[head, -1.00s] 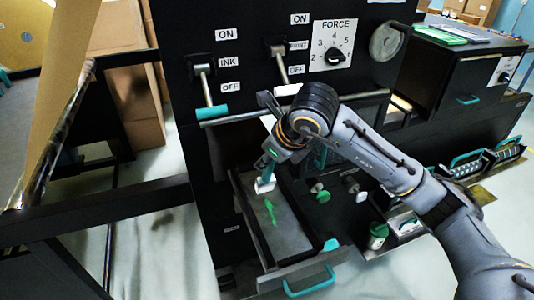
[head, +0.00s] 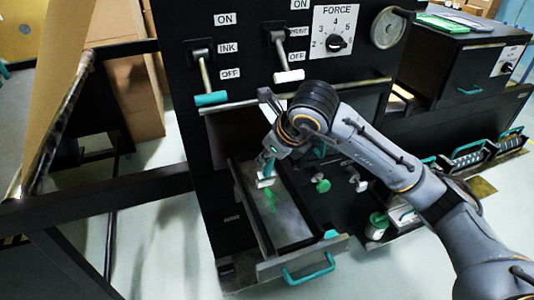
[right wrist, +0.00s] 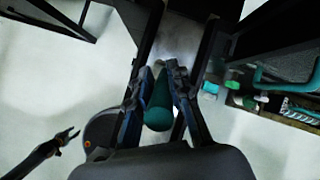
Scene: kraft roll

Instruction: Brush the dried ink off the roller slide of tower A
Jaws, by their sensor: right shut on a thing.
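The roller slide (head: 296,228) is a grey drawer pulled out from the black tower in the head view, with a teal handle (head: 308,271) on its front. A green ink smear (head: 270,201) lies on its floor. My right gripper (head: 272,160) is shut on a brush (head: 265,181) with a teal handle and white head. The brush head is down at the back of the slide, just behind the smear; contact is hard to tell. In the right wrist view the teal handle (right wrist: 158,115) sits between the fingers. My left gripper (right wrist: 67,137) is open and empty at lower left there.
Above the slide are an INK lever (head: 208,80), a second lever (head: 286,62), a FORCE dial (head: 336,42) and a horizontal bar. Green and white knobs (head: 322,185) and a green-lidded jar (head: 377,226) are to the right. Pale floor is clear in front.

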